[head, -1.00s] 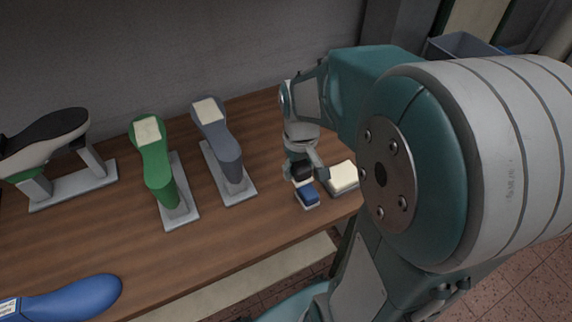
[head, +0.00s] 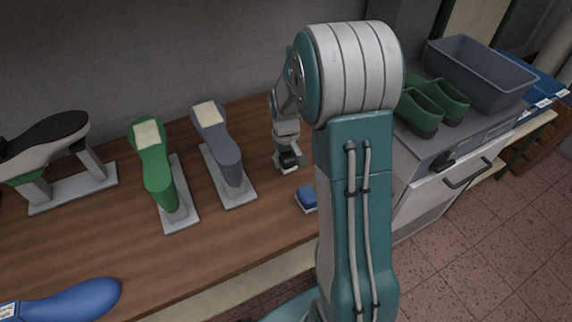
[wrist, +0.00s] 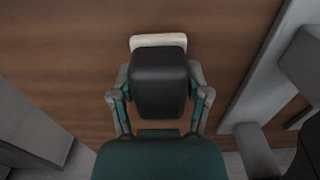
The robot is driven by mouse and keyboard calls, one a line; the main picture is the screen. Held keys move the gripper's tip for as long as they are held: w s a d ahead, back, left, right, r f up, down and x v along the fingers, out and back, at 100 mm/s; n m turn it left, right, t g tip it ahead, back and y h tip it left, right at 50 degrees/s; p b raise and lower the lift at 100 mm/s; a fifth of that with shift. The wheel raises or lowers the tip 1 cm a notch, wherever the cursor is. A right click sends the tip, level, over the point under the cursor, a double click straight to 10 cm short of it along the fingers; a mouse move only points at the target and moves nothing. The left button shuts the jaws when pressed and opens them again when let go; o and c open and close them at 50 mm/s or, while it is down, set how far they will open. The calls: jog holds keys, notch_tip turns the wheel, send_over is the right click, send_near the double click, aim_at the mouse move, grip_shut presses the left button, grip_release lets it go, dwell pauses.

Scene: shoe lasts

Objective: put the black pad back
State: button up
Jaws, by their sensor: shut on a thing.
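The black pad (wrist: 158,88) is a dark block with a cream layer (wrist: 158,40) along its far edge in the wrist view. My gripper (wrist: 158,74) is shut on it, one finger on each side. In the head view my gripper (head: 287,152) holds the black pad (head: 290,160) over the table, right of the slate-grey shoe last (head: 219,140). The cream layer shows at its underside. I cannot tell whether it touches the table.
A blue pad (head: 307,196) with a pale base lies front right of my gripper. A green last (head: 152,160) and a black-soled shoe on a stand (head: 60,145) are left. A blue last (head: 70,299) lies at front left. Green shoes (head: 430,105) and a grey bin (head: 480,72) are right.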

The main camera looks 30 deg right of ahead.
jog(key=shift+s+f, duration=0.1)
jog(key=shift+f, duration=1.15)
jog(key=o, duration=1.1)
jog(key=shift+f, duration=0.1)
